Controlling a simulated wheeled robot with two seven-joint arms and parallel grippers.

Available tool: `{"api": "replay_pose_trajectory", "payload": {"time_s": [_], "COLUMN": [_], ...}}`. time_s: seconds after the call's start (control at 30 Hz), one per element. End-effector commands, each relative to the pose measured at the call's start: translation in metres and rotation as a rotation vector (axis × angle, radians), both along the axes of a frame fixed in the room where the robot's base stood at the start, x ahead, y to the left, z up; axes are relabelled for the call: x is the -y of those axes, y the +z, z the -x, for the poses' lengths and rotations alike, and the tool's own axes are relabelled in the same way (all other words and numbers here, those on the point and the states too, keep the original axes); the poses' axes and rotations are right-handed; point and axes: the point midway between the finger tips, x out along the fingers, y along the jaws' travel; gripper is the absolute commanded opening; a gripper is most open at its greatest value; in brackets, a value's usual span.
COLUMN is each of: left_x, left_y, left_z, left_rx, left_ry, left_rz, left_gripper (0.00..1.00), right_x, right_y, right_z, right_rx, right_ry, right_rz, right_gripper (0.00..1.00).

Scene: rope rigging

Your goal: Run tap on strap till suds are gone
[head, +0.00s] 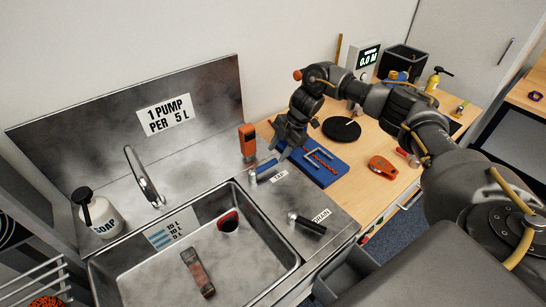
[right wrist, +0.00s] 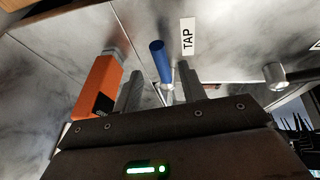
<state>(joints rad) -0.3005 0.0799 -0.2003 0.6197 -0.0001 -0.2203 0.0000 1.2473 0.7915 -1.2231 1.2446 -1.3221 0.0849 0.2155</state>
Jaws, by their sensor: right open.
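The strap (head: 197,272), dark with reddish-brown parts, lies on the floor of the steel sink (head: 290,262). I cannot make out suds on it. The curved spout (head: 145,175) shows no visible water stream. The blue tap lever (head: 266,166) stands beside the TAP label (head: 279,176), right of the sink. My right gripper (head: 276,150) is at the lever. In the right wrist view the blue lever (right wrist: 161,62) appears between the two open fingers (right wrist: 160,92), with gaps on both sides; contact is not visible. My left gripper is not in view.
An orange upright device (head: 248,141) stands close left of the tap lever; it also shows in the right wrist view (right wrist: 97,88). A black drain lever (head: 307,224) is nearer the front. A soap bottle (head: 100,217) stands left. A blue board (head: 320,166) lies right.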

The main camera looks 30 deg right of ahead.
Motion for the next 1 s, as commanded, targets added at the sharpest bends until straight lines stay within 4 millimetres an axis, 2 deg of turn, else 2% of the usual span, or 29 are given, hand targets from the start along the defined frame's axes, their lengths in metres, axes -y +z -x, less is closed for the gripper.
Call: {"api": "replay_pose_trajectory", "payload": {"time_s": [0.13, 0.3, 0.67, 0.9, 1.0], "left_x": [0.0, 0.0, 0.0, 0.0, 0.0], "left_y": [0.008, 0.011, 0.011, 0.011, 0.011], "left_z": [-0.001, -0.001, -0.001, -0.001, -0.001], "left_rx": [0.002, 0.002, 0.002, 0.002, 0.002], "left_ry": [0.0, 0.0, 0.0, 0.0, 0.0], "left_rz": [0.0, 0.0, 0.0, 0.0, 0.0], "left_gripper": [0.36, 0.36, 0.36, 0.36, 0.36], "right_x": [-0.01, -0.016, -0.018, -0.018, -0.018], "right_y": [-0.021, -0.036, -0.041, -0.04, -0.04], "right_z": [-0.002, -0.005, -0.006, -0.006, -0.006], "right_rx": [-0.003, -0.001, 0.0, 0.0, 0.0], "right_ry": [0.0, 0.001, 0.0, 0.0, 0.0], "right_rz": [0.0, -0.001, 0.0, 0.0, 0.0], "right_gripper": [0.41, 0.41, 0.41, 0.1, 0.0]}}
